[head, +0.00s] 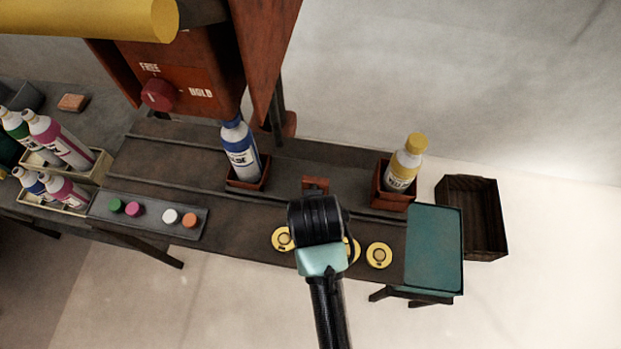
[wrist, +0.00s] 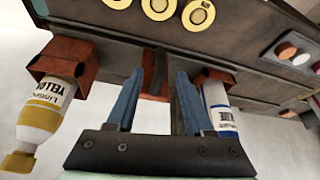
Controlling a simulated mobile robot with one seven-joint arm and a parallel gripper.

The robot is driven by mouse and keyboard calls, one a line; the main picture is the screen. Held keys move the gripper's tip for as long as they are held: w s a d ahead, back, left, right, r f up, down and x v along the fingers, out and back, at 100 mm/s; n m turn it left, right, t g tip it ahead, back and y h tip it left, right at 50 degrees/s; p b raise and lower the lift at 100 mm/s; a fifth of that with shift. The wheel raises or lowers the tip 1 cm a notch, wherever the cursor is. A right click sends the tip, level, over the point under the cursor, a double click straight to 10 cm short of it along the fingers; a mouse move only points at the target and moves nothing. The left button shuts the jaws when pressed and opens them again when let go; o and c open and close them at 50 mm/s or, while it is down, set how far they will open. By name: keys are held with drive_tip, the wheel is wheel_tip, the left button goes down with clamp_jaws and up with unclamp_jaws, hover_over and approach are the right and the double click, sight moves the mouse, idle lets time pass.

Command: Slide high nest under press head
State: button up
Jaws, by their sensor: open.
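A blue-capped bottle (head: 240,152) stands in a red-brown nest (head: 248,182) on the bench track, just below the red-brown press housing (head: 185,75). A yellow-capped bottle (head: 405,163) stands in a second nest (head: 389,197) farther right. Which nest is the high one I cannot tell. Between them is a small red-brown grip piece (head: 316,184), which also shows in the wrist view (wrist: 154,80). My gripper (wrist: 160,75) is open, its two blue fingers on either side of this piece in the picture; contact is unclear. In the head view my wrist hides the fingers.
A knob (head: 158,95) on the housing is marked FREE and HOLD. Several yellow discs (head: 379,255) lie along the front edge. A teal pad (head: 434,245) and a dark crate (head: 478,215) are at right. A cap tray (head: 150,226) and bottle crates (head: 48,204) are left.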

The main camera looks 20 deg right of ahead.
sight(317, 185)
drive_tip(key=x, duration=0.8)
drive_tip(key=shift+w+f, duration=0.15)
clamp_jaws()
idle(1.2)
